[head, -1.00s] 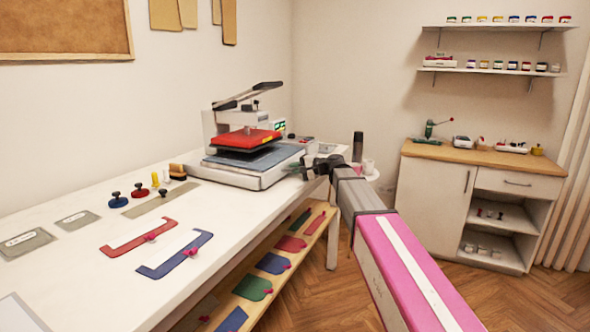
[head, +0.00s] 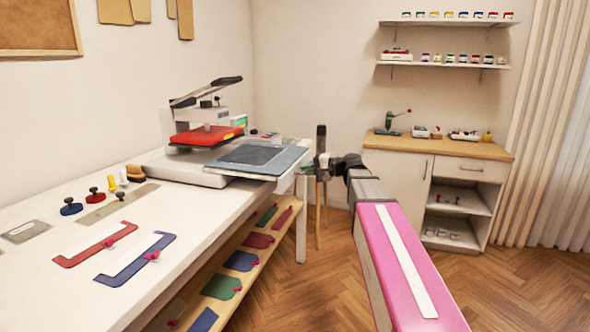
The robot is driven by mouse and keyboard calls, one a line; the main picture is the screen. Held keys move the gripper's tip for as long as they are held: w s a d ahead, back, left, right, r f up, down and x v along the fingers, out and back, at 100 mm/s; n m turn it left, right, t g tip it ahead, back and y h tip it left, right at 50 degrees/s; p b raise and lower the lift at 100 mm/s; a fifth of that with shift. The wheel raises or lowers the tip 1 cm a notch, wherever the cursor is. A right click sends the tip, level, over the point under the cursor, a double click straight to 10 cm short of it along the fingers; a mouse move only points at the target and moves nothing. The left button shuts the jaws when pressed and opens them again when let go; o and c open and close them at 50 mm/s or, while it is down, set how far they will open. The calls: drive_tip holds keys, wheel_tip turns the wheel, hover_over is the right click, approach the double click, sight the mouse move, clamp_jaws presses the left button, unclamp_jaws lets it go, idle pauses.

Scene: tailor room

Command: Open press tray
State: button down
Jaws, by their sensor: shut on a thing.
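The heat press (head: 185,172) stands on the white worktable with its red upper plate (head: 207,135) raised and its long black lever up. Its blue-grey press tray (head: 285,165) is slid out to the right, clear of the red plate and past the table's edge. My gripper (head: 312,168) is at the tray's right end, seen from behind and small, shut on the tray's handle. The handle itself is mostly hidden by the fingers.
The white worktable (head: 60,245) holds red and blue bracket-shaped templates, knobs and grey plates. A lower wooden shelf (head: 245,250) holds coloured templates. A cabinet (head: 395,180) stands at the back right. The wooden floor right of the table is clear.

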drive_tip(key=shift+s+d, duration=0.15)
drive_tip(key=shift+d, duration=0.2)
drive_tip(key=c, duration=1.2)
unclamp_jaws()
drive_tip(key=v, duration=1)
drive_tip(key=shift+d, duration=0.35)
drive_tip(key=shift+s, duration=0.1)
drive_tip(key=s+a+f+g+h, duration=0.1)
drive_tip(key=s+f+h, duration=0.1)
drive_tip(key=f, duration=0.5)
drive_tip(key=s+a+f+g+h, duration=0.1)
drive_tip(key=s+f+h, duration=0.1)
drive_tip(key=f, duration=0.5)
drive_tip(key=s+d+f+n+g+h, duration=0.1)
drive_tip(key=s+d+f+n+h, duration=0.1)
drive_tip(key=s+f+h, duration=0.3)
drive_tip(key=s+d+f+n+g+h, duration=0.1)
drive_tip(key=s+f+h, duration=0.4)
drive_tip(key=s+f, duration=0.6)
wheel_tip(320, 180, down, 7)
drive_tip(key=shift+d+f+n+g+h, duration=0.15)
drive_tip(key=shift+d+n+g+h, duration=0.2)
drive_tip(key=shift+n+g, duration=0.25)
